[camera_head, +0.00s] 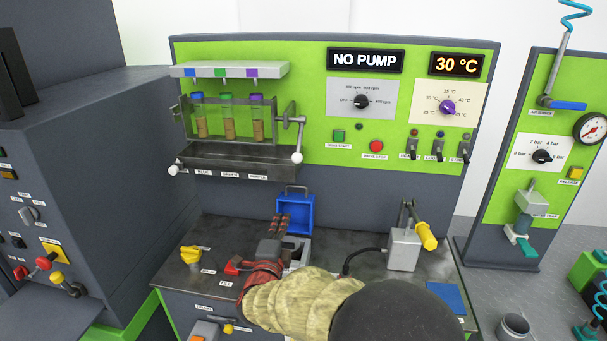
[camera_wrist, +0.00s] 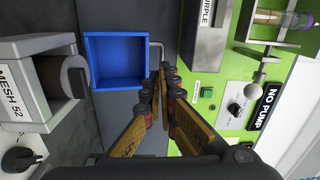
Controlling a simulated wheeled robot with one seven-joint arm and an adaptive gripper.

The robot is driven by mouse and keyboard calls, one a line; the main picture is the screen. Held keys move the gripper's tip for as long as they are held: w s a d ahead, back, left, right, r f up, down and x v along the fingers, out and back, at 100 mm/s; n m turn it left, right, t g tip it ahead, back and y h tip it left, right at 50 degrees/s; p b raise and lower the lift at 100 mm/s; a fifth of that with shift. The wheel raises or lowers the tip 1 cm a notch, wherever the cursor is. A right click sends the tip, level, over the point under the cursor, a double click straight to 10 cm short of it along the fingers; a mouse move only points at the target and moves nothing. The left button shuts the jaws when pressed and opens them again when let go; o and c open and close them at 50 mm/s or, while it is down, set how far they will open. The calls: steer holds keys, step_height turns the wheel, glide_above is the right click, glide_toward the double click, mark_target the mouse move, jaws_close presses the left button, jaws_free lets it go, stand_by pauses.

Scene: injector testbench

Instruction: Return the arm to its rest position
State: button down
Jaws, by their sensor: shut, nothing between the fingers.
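My gripper (camera_head: 281,222) reaches over the bench top at the lower middle of the head view, and my arm comes in from the bottom edge. In the wrist view the two fingers of my gripper (camera_wrist: 167,74) run together to their tips. They are shut with nothing between them. The fingertips are beside an open blue box (camera_wrist: 118,38), which also shows in the head view (camera_head: 299,215) just behind the fingers. I cannot tell whether they touch it. My arm hides part of the bench front.
A grey unit marked MESH 52 (camera_wrist: 20,85) stands close to the blue box. A grey block with a yellow-handled lever (camera_head: 404,248) stands to the right. A yellow valve (camera_head: 190,256) is to the left. A rack with several tubes (camera_head: 228,117) hangs on the green panel.

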steer(key=s+a+f+n+g+y, duration=0.2)
steer(key=f+n, duration=0.1)
steer(key=f, duration=0.1)
steer(key=s+a+f+n+g+y, duration=0.1)
steer(key=s+a+f+n+g, duration=0.1)
steer(key=s+a+f+n, duration=0.1)
steer(key=s+a+f+n+g+y, duration=0.2)
steer(key=f+n+g, duration=0.1)
steer(key=f, duration=0.3)
steer(key=shift+s+a+n+y, duration=0.2)
steer(key=shift+a+n+y, duration=0.1)
steer(key=shift+n, duration=0.3)
steer(key=s+d+r+n+g, duration=0.2)
steer(key=s+d+n+g, duration=0.55)
steer(key=s+d, duration=0.75)
steer(key=s+d+r+h, duration=0.1)
steer(key=s+d+r, duration=0.3)
steer(key=d, duration=0.4)
steer(key=s+d+r+t+h, duration=0.1)
steer(key=s+d+r+h, duration=0.1)
steer(key=s+d+r, duration=0.2)
steer(key=s+d+r+h, duration=0.1)
steer(key=s+d+r, duration=0.3)
steer(key=s+d, duration=0.5)
steer(key=d, duration=0.2)
steer(key=shift+d+t+h, duration=0.3)
steer(key=shift+d+t, duration=0.05)
steer(key=shift+d, duration=0.05)
